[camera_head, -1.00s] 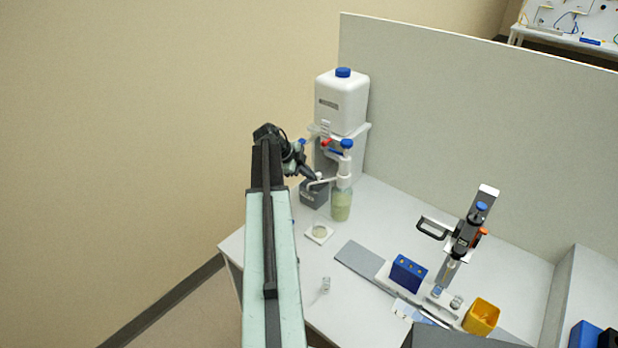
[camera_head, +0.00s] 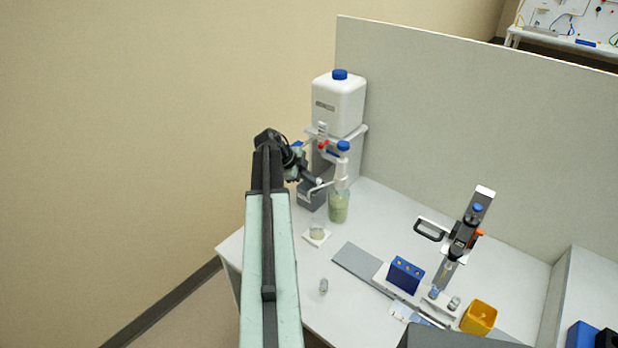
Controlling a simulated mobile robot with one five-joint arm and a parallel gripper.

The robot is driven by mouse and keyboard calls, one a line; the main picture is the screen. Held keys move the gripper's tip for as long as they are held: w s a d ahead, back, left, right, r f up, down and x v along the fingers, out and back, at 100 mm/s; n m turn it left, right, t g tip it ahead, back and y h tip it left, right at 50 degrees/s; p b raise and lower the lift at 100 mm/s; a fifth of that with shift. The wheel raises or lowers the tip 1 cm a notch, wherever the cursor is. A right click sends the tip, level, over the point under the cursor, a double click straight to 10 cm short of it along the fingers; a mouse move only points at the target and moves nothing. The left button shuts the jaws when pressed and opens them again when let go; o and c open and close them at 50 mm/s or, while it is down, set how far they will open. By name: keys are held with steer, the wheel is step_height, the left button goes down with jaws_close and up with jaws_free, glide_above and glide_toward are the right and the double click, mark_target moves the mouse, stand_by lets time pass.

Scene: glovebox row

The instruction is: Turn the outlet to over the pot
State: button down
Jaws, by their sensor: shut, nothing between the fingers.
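The outlet (camera_head: 322,187) is a thin white bent tube. It reaches left from the white head of a blue-capped dispenser bottle (camera_head: 339,208) with pale green contents. Its free end shows in front of a grey block, higher in the picture than the pot. The pot (camera_head: 317,229) is small and pale and sits on a white square tile (camera_head: 318,239) in front of the bottle. My gripper (camera_head: 318,181) is shut and empty, with its tip close to the outlet. I cannot tell whether they touch.
A white canister (camera_head: 339,100) on a grey stand (camera_head: 321,170) rises behind the bottle. A small vial (camera_head: 323,286), a blue block (camera_head: 405,274), an upright pipette-like tool (camera_head: 465,235) and a yellow bin (camera_head: 479,317) stand to the front and right. A grey partition (camera_head: 450,110) closes the back.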

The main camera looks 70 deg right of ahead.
steer(key=w+a+r+p, duration=0.4)
steer(key=a+r+p, duration=0.4)
steer(key=shift+w+r, duration=0.15)
steer(key=shift+w, duration=0.05)
